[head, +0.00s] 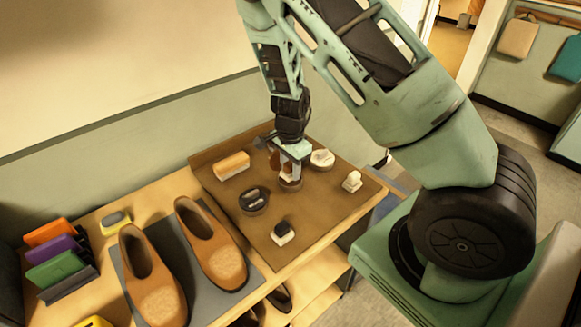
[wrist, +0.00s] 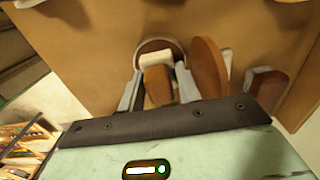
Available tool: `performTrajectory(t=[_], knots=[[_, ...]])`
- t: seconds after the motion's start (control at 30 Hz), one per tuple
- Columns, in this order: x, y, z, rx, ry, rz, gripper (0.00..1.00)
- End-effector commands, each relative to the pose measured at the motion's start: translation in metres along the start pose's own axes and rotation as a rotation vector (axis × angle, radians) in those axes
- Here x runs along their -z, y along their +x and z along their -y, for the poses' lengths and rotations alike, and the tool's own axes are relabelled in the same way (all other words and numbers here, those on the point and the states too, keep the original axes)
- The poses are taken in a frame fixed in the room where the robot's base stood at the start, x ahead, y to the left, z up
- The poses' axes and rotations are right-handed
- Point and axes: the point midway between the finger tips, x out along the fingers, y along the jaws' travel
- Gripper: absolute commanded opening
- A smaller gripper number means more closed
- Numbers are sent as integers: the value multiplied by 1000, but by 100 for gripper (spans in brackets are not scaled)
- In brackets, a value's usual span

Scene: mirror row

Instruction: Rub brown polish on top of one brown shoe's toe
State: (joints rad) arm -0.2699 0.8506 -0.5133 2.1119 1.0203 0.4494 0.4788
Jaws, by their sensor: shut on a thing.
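My gripper (head: 289,160) is shut on a dauber with a brown handle (wrist: 158,84) and a white pad (wrist: 156,58). The pad is at an open round tin (wrist: 150,44), which also shows under my gripper in the head view (head: 290,184). I cannot tell whether the pad touches the polish. A brown disc like a lid (wrist: 208,66) stands tilted beside the tin. Two brown shoes, a left one (head: 151,280) and a right one (head: 211,245), sit on a grey mat (head: 176,253), toes toward the bottom of the head view, apart from my gripper.
The brown board (head: 322,222) also holds a black polish tin (head: 254,200), a white polish tin (head: 322,158), a black-handled dauber (head: 283,233), a white dauber (head: 352,181) and an orange brush (head: 232,165).

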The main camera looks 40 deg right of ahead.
Motion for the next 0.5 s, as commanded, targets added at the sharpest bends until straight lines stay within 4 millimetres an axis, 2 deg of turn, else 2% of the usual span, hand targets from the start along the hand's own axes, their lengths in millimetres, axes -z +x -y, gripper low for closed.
performTrajectory(t=[0.5], knots=[[0, 5, 0, 0, 0, 0, 15]])
